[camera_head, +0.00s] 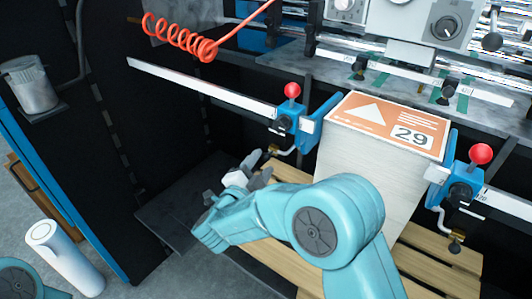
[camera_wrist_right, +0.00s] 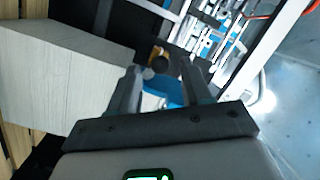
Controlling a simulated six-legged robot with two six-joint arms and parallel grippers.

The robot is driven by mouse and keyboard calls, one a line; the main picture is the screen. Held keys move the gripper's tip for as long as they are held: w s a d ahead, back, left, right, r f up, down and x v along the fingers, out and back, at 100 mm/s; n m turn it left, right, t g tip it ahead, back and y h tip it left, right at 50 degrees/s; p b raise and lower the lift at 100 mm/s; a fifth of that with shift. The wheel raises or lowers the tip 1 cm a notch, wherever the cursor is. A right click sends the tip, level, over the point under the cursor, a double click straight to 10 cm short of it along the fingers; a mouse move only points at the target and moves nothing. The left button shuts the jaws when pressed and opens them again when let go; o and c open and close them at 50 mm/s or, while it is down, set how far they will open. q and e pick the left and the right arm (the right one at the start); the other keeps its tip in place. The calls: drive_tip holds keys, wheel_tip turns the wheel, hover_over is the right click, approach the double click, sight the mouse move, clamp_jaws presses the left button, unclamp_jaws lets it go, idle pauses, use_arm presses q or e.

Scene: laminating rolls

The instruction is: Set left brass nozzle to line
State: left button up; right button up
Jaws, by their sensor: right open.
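The left brass nozzle (camera_head: 273,149) is small and sits at the end of a bent metal tube below the left blue bracket (camera_head: 310,128), which has a red knob (camera_head: 292,90). In the right wrist view the brass nozzle (camera_wrist_right: 157,54) shows beyond the fingertips, with blue bracket parts behind it. My right gripper (camera_head: 258,171) is open and empty, just below and left of the nozzle; it also shows in the right wrist view (camera_wrist_right: 165,75). No line for the nozzle can be made out. My left gripper is out of view.
A tall paper stack (camera_head: 365,165) with an orange "29" sheet stands on a wooden pallet (camera_head: 430,275), right of my right gripper. A second blue bracket with a red knob (camera_head: 480,154) is at its right. A metal rail (camera_head: 200,88) runs behind. A white roll (camera_head: 65,258) stands at lower left.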

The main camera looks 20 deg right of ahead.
sight(265, 160)
drive_tip(key=x, duration=0.2)
drive_tip(key=shift+w+d+r, duration=0.15)
drive_tip(key=shift+d, duration=0.25)
drive_tip(key=shift+w+d, duration=0.25)
drive_tip(key=shift+w, duration=0.35)
drive_tip(key=shift+s, duration=0.15)
clamp_jaws()
wheel_tip(265, 160, up, 5)
drive_tip(key=shift+r+p, duration=0.1)
drive_tip(key=shift+p, duration=0.25)
unclamp_jaws()
drive_tip(key=shift+a, duration=0.1)
